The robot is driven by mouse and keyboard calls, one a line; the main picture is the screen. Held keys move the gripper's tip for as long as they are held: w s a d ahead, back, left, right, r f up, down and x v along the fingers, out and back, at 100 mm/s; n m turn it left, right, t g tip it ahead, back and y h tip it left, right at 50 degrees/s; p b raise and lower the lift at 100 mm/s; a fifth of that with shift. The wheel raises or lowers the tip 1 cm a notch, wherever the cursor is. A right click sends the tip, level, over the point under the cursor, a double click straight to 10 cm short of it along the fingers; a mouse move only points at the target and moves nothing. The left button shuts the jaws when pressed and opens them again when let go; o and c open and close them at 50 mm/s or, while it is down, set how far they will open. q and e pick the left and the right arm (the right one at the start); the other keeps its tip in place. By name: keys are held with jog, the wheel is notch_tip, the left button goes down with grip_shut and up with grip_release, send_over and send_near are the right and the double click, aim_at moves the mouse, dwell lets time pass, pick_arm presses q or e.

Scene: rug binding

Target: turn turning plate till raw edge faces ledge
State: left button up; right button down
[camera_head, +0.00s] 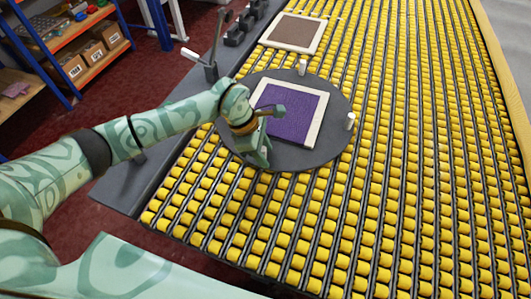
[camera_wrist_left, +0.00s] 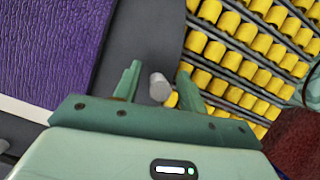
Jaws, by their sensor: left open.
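The turning plate (camera_head: 338,136) is a dark grey disc among yellow rollers. A purple rug (camera_head: 294,116) with cream binding lies on it. In the wrist view the rug (camera_wrist_left: 50,45) shows a cream strip along its lower side, while its right side meets the plate without cream: the raw edge. In the head view this is the near edge, facing the near rollers. My left gripper (camera_head: 262,157) is low at the plate's near rim. In the wrist view its open fingers (camera_wrist_left: 158,88) stand either side of a pale peg (camera_wrist_left: 160,87). Contact cannot be told. My right gripper is out of view.
The dark grey ledge (camera_head: 140,181) runs along the left of the rollers. Two more pale pegs stand on the plate, at the back (camera_head: 302,67) and right (camera_head: 349,121). A brown rug (camera_head: 293,32) lies farther back. A crank post (camera_head: 211,66) rises at the ledge.

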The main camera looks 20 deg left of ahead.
pick_arm(q)
jog(key=shift+d+f, duration=0.2)
jog(key=shift+f, duration=0.1)
grip_shut()
jog(key=shift+a, duration=0.1)
jog(key=shift+a, duration=0.1)
